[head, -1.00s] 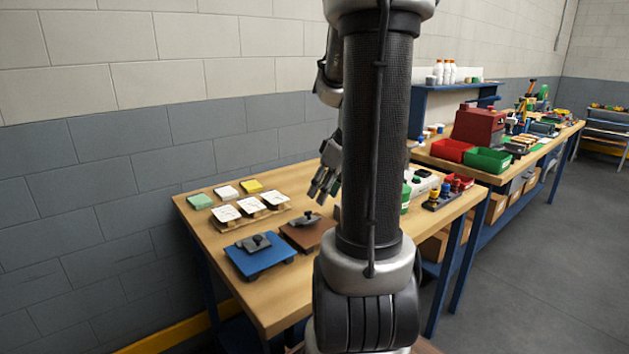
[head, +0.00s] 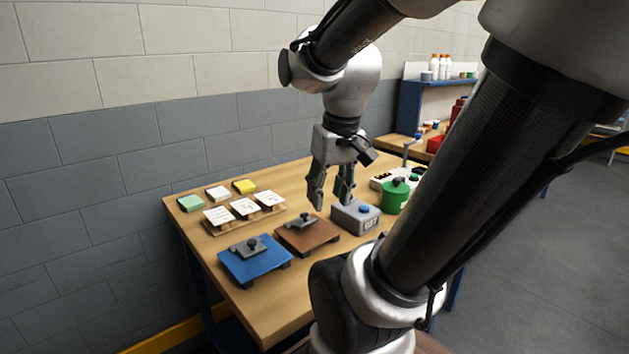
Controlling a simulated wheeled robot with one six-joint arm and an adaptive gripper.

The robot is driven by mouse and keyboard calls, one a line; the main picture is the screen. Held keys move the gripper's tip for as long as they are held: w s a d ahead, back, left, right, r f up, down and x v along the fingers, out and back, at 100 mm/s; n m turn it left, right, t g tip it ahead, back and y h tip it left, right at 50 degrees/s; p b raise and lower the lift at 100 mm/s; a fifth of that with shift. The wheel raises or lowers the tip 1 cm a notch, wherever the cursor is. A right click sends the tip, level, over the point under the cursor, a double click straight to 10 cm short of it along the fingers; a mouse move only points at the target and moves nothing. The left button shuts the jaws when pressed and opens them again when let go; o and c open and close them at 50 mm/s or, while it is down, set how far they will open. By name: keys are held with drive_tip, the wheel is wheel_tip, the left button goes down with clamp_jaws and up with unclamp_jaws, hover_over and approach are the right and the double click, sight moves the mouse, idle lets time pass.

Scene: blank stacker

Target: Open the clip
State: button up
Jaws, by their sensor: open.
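Two boards with dark clips lie at the front of the wooden table. The blue board (head: 262,267) carries a dark grey clip (head: 250,246). To its right, the brown board (head: 318,238) carries a similar clip (head: 300,222). Whether either clip is open or shut is too small to tell. My gripper (head: 331,204) points down with its fingers apart and empty. In the picture it is above and to the right of the brown board's clip, close to a grey box with a blue button (head: 356,218).
A rack with white cards (head: 244,207) stands behind the boards. Green, white and yellow pads (head: 244,187) lie farther back. A green canister (head: 396,197) stands right of the grey box. My own arm hides the table's right part. The wall (head: 90,150) runs behind.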

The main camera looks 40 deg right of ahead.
drive_tip(key=shift+a+r+n+t, duration=0.5)
drive_tip(key=shift+a+r+n, duration=0.3)
drive_tip(key=shift+a, duration=0.3)
drive_tip(key=shift+a+r+n+t, duration=0.5)
drive_tip(key=shift+a+r+n, duration=0.25)
drive_tip(key=shift+a, duration=0.35)
